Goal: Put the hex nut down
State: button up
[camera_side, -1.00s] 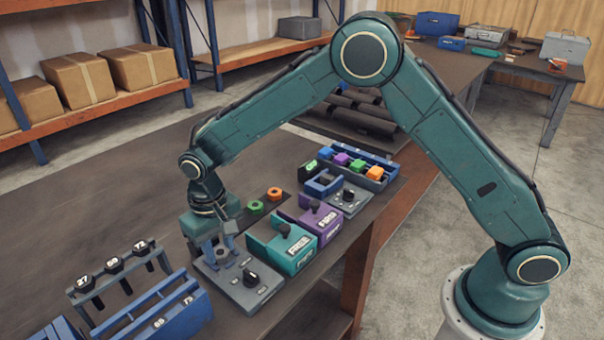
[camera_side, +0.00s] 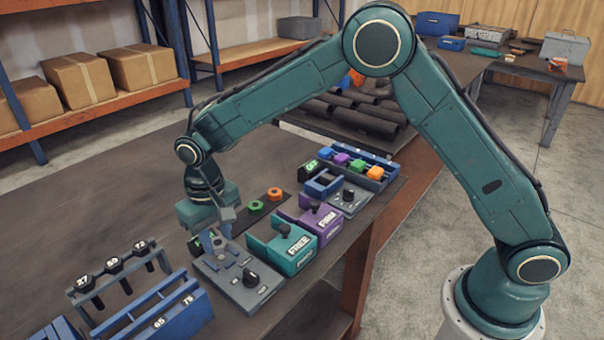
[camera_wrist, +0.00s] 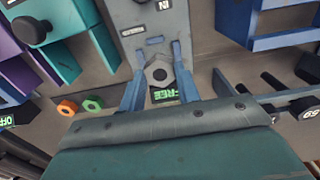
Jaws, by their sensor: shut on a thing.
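The hex nut (camera_wrist: 158,73) is grey with a round hole. In the wrist view it sits between the two blue fingers of my gripper (camera_wrist: 159,62), which is shut on it. In the side view my gripper (camera_side: 213,243) points down over the back left end of the grey fixture (camera_side: 250,291), with the nut small and partly hidden between the fingers. The fixture has a black knob and slots. A lit green FREE sign (camera_wrist: 163,95) shows just below the nut in the wrist view. I cannot tell the exact gap under the nut.
A teal FREE box (camera_side: 283,248) and a purple box (camera_side: 318,220) stand right of the fixture. Orange (camera_side: 274,193) and green (camera_side: 255,207) rings lie behind. A blue rack (camera_side: 150,310) and a grey holder with numbered tags (camera_side: 112,270) stand left.

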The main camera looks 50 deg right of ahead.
jog(key=shift+w+r, duration=0.1)
jog(key=shift+r, duration=0.05)
jog(key=w+d+r, duration=0.4)
jog(key=w+r, duration=0.1)
jog(key=r, duration=0.2)
notch_tip(320, 180, up, 8)
send_over(235, 225)
notch_tip(235, 225, down, 20)
jog(key=shift+r, duration=0.15)
dwell(1.1)
jog(key=o, duration=0.8)
